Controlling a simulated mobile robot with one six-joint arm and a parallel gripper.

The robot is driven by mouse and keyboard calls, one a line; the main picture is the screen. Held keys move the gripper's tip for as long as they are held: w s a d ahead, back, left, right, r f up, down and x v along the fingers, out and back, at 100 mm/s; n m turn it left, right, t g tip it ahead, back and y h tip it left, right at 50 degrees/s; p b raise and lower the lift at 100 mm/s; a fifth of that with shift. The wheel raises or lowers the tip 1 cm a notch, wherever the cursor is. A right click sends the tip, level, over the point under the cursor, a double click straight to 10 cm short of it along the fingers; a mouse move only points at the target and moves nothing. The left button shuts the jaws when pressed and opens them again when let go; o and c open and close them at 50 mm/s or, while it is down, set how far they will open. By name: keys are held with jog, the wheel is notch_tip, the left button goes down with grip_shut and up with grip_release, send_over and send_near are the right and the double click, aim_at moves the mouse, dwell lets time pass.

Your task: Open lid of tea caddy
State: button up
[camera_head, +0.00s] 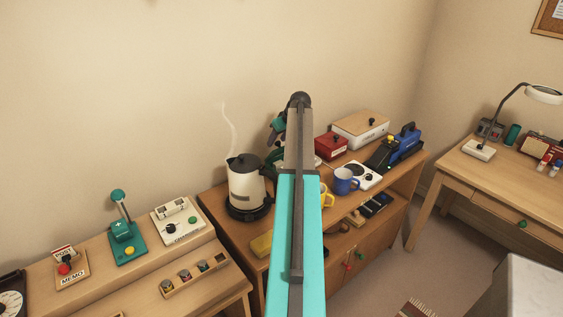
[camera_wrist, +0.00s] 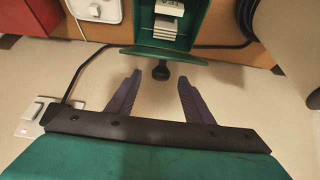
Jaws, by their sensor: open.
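The tea caddy (camera_wrist: 199,22) is a green box at the top of the wrist view, with pale packets visible inside. Its green lid (camera_wrist: 140,52) shows nearly edge-on, swung up from the box, with its black knob (camera_wrist: 161,72) facing the wall. My gripper (camera_wrist: 160,77) is open, with one dark finger on each side of the knob and gaps between them; it holds nothing. In the head view, green parts that appear to be the caddy (camera_head: 275,158) show beside my arm, which hides the rest.
A kettle (camera_head: 246,184) steams on a black base left of my arm. A red box (camera_head: 330,146), a white box (camera_head: 360,129), a yellow mug (camera_head: 327,196) and a blue mug (camera_head: 346,180) stand to the right. The wall is close behind the cabinet (camera_head: 283,283).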

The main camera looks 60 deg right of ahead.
jog(key=shift+s, duration=0.1)
dwell(0.3)
jog(key=s+p+v, duration=0.1)
jog(key=p+v, duration=0.1)
jog(key=v, duration=0.5)
jog(key=shift+a+f, duration=0.25)
jog(key=shift+f, duration=0.2)
jog(key=shift+s+f, duration=0.1)
jog(key=shift+s, duration=0.1)
dwell(0.6)
